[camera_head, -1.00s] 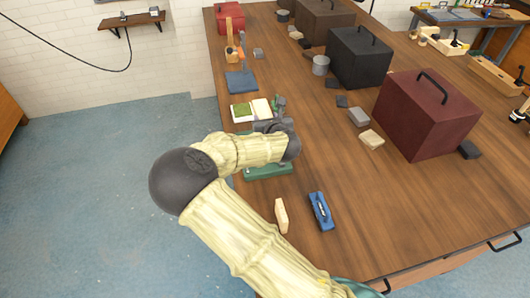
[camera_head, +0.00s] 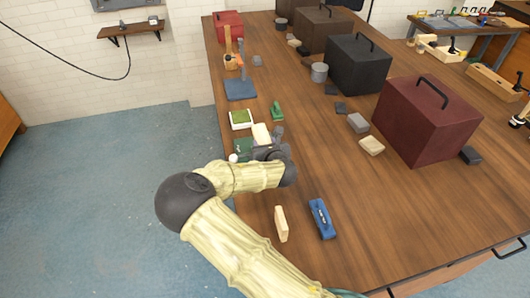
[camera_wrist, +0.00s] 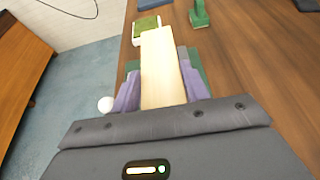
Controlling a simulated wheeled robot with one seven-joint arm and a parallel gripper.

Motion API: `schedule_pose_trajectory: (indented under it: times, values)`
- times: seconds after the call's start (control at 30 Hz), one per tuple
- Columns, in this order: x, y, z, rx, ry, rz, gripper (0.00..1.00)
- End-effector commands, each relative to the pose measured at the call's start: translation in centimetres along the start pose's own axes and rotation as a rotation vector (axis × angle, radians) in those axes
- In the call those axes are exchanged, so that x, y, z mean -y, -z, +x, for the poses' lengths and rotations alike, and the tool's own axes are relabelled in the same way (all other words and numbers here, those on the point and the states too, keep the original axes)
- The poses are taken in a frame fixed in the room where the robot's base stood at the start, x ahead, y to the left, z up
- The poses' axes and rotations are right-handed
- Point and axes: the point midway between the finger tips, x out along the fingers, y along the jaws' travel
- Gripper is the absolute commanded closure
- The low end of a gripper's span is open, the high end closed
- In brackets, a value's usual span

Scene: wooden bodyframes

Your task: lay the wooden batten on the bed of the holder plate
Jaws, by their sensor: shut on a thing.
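My gripper (camera_head: 268,150) is shut on the pale wooden batten (camera_wrist: 160,65), which sits between the two purple fingers in the wrist view. The batten's far end (camera_head: 261,133) sticks out beyond the gripper in the head view. The green holder plate (camera_head: 243,146) lies on the table beneath the gripper and batten; my arm hides most of it. In the wrist view the plate (camera_wrist: 197,60) shows on both sides of the batten. I cannot tell whether the batten touches the bed.
A white tray with a green top (camera_head: 241,119) and a green tool (camera_head: 277,112) lie just beyond. A white knob (camera_head: 233,157) is at the plate's left. A pale block (camera_head: 281,223) and a blue tool (camera_head: 321,218) lie nearer. A dark red case (camera_head: 425,120) stands right.

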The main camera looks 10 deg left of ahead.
Motion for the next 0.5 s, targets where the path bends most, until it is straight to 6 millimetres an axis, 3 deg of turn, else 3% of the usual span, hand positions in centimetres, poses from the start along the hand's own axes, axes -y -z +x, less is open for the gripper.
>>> schedule_pose_trajectory:
  times: [0.37, 0.5]
  values:
    - [0.0, 0.8, 0.4, 0.002, 0.0, 0.0, 0.84]
    - [0.1, 1.9, 0.8, -0.001, 0.002, 0.0, 0.84]
